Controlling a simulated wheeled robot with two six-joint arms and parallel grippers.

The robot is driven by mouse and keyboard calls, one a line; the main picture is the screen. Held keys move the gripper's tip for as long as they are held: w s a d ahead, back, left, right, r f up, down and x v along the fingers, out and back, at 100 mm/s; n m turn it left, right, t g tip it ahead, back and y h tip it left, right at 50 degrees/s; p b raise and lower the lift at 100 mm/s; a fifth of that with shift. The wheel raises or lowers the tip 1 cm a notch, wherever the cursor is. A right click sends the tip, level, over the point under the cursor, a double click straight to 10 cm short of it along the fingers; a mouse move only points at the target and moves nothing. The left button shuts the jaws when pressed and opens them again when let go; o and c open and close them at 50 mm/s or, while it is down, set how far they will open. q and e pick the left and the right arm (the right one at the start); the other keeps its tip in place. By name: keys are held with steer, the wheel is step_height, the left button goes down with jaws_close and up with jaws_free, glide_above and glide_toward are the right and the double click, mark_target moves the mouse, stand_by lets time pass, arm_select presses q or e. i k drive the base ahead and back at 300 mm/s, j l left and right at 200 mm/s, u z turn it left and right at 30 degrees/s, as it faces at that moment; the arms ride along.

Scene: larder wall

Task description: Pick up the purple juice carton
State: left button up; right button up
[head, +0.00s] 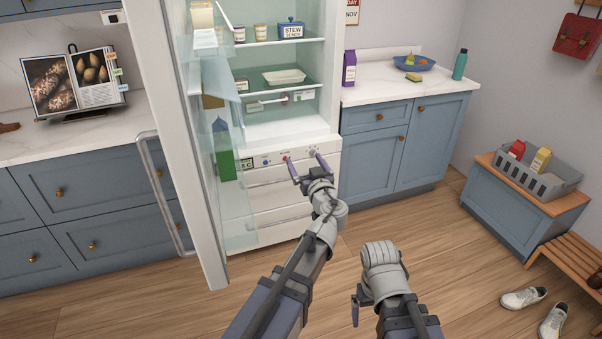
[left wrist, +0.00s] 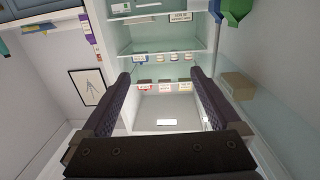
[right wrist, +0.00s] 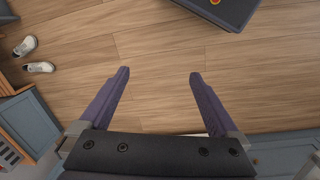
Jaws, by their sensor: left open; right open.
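The purple juice carton (head: 349,68) stands upright on the white counter right of the open fridge in the head view. A purple shape at the upper left of the left wrist view (left wrist: 86,27) appears to be the same carton. My left gripper (head: 308,167) is open and empty in front of the fridge's lower drawers, below and left of the carton and apart from it. My right gripper is low over the wooden floor, mostly hidden in the head view; the right wrist view shows its jaws (right wrist: 158,74) open and empty.
The fridge door (head: 175,140) stands open on the left, with a green carton (head: 224,160) in its rack. A blue bowl (head: 413,63) and teal bottle (head: 460,64) share the counter. A grey crate (head: 545,187) sits on a bench at right. Shoes lie on the floor.

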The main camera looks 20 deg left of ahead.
mark_target(349, 58)
steer(key=i+z, duration=0.1)
steer(key=i, duration=2.35)
steer(key=i+u, duration=0.1)
steer(key=i, duration=0.45)
